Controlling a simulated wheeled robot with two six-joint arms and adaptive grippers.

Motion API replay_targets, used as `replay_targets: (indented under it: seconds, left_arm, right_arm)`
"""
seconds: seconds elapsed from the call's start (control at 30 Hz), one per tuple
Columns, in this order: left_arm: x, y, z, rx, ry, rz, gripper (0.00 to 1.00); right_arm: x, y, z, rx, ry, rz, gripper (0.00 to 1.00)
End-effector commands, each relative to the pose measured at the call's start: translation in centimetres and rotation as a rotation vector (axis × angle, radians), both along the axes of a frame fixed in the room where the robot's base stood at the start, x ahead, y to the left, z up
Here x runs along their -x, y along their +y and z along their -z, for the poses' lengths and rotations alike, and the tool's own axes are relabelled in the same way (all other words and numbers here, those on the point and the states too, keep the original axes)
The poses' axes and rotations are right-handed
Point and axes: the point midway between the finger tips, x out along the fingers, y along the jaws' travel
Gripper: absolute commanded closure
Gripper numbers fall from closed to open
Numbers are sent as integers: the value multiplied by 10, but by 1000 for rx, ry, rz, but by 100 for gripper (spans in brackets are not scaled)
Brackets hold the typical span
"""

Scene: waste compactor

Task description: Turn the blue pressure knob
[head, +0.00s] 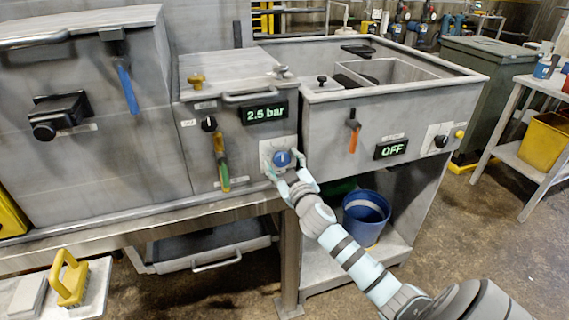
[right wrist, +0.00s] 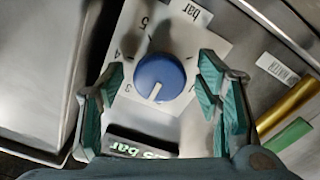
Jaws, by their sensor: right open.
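The blue pressure knob (head: 283,159) sits on a white dial plate on the front of the middle grey unit. In the right wrist view the knob (right wrist: 159,78) shows a white pointer line, with numbers and "bar" printed around it on the plate (right wrist: 190,42). My right gripper (head: 284,176) is at the knob in the head view. In the right wrist view its open fingers (right wrist: 160,95) stand on either side of the knob, with a gap on each side. The display (head: 264,114) above the knob reads 2.5 bar. My left gripper is not in view.
A green-and-yellow handle (head: 221,162) and a black knob (head: 208,124) are left of the blue knob. An orange-handled lever (head: 354,131) and an OFF display (head: 391,149) are to the right. A blue bucket (head: 366,216) stands on the shelf below.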

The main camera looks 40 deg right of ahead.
Motion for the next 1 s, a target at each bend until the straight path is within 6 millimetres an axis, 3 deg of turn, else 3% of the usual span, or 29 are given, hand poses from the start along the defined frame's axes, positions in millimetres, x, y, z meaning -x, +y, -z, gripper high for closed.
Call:
replay_targets:
  seconds: [0.17, 0.4, 0.53, 0.67, 1.0]
  left_arm:
    - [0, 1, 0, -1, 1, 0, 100]
    - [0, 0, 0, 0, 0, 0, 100]
    - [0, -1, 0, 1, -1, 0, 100]
    - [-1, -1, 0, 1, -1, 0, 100]
    - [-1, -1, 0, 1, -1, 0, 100]
  right_arm:
    - [18, 6, 1, 3, 3, -1, 42]
    - [80, 28, 1, 2, 4, -3, 42]
    - [104, 37, 1, 2, 2, -2, 42]
    - [114, 39, 0, 1, 0, 0, 42]
    - [114, 39, 0, 0, 0, 0, 42]
